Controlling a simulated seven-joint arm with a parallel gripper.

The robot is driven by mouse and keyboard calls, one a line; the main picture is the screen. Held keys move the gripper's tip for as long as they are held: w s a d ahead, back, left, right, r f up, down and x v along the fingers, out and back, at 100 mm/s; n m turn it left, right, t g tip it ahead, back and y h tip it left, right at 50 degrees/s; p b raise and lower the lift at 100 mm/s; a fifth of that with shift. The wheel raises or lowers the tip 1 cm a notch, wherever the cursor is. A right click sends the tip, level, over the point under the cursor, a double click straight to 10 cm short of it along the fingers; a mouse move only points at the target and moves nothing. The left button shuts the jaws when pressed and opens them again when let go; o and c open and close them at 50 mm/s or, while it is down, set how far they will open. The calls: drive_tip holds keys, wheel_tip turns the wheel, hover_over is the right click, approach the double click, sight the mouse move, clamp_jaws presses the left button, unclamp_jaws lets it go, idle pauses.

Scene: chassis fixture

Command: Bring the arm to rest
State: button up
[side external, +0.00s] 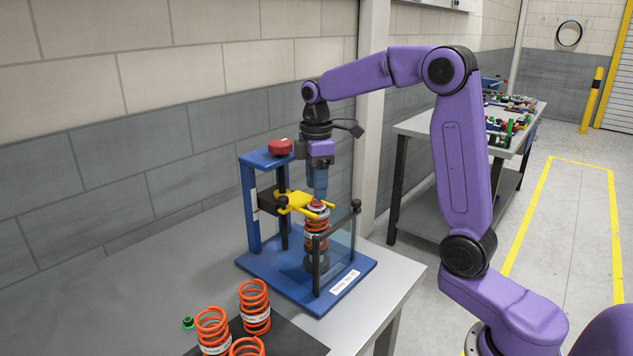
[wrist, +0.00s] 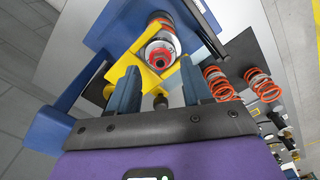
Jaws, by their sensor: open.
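My gripper (side external: 320,196) hangs pointing down just above the top of an orange coil-spring assembly (side external: 317,238). Its two blue fingers also show in the wrist view (wrist: 160,84), apart with nothing between them. The side view does not show clearly whether the fingertips clear the assembly's top. The spring stands upright in a blue fixture (side external: 268,276) with a yellow fork (side external: 297,202) beside its upper end. In the wrist view the assembly's red and silver top (wrist: 160,54) lies beyond the fingers, beside the yellow fork (wrist: 120,72).
A red button (side external: 280,147) tops the fixture's blue post at left. A clear guard panel (side external: 343,243) stands at its right. Several loose orange springs (side external: 254,306) stand on a dark mat at the table's front. A second bench (side external: 415,128) with parts is behind.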

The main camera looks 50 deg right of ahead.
drive_tip(key=m, duration=0.4)
drive_tip(key=shift+m, duration=0.4)
drive_tip(key=m, duration=0.3)
drive_tip(key=shift+m, duration=0.3)
drive_tip(key=shift+c, duration=0.4)
drive_tip(key=shift+f, duration=1.15)
